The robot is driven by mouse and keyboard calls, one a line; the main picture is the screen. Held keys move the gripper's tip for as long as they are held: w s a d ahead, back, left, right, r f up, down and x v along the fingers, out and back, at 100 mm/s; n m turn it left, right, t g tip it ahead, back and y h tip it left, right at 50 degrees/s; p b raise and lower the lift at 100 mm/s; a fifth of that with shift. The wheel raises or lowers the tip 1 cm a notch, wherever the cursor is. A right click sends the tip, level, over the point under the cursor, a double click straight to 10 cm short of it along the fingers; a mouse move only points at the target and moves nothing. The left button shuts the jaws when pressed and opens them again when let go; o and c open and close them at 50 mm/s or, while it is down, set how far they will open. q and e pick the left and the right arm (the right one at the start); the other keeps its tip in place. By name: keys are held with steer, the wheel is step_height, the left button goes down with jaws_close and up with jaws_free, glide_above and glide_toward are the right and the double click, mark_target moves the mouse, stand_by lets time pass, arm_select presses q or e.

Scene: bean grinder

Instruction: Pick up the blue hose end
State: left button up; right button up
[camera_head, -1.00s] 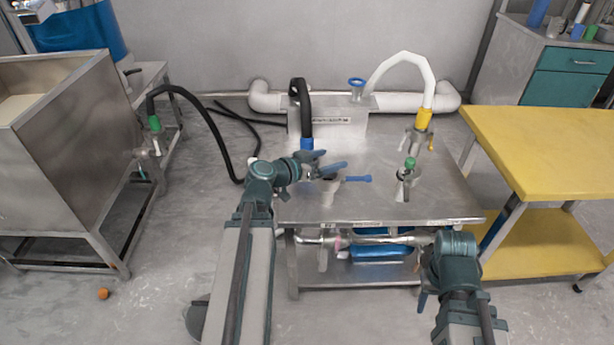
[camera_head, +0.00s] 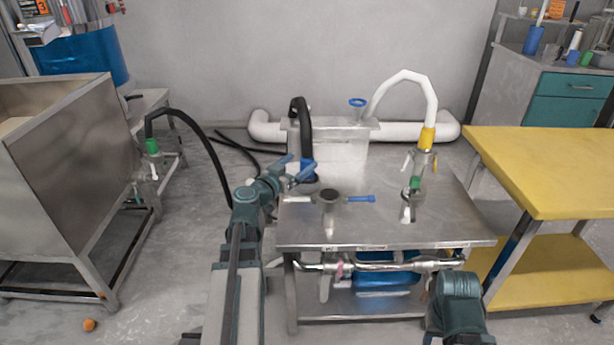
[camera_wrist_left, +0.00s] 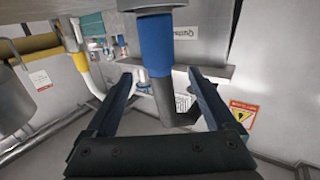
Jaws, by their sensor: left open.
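The blue hose end (camera_head: 308,171) is a blue cuff on the black hose (camera_head: 303,120) that arches over the back of the metal table. My left gripper (camera_head: 291,173) is open beside this cuff, its fingers reaching toward it. In the left wrist view the blue hose end (camera_wrist_left: 157,45) shows just beyond the open fingertips (camera_wrist_left: 160,77), roughly in line with the gap between them. Nothing is held. Whether a finger touches the cuff cannot be told. My right arm is at the lower right; its fingers are mostly hidden.
The metal table (camera_head: 370,228) carries a valve port with a blue handle (camera_head: 357,199) just right of my left gripper. A white hose with a yellow cuff (camera_head: 427,138) stands at the right. A yellow table (camera_head: 550,165) is farther right. A green-cuffed hose end (camera_head: 152,147) is at left.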

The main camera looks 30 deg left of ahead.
mark_target(311, 154)
arm_select(q)
steer(key=shift+w, duration=1)
steer(key=shift+w, duration=0.1)
steer(key=w, duration=0.5)
steer(key=shift+w+d+f, duration=0.15)
steer(key=shift+w+f, duration=0.05)
jaws_close()
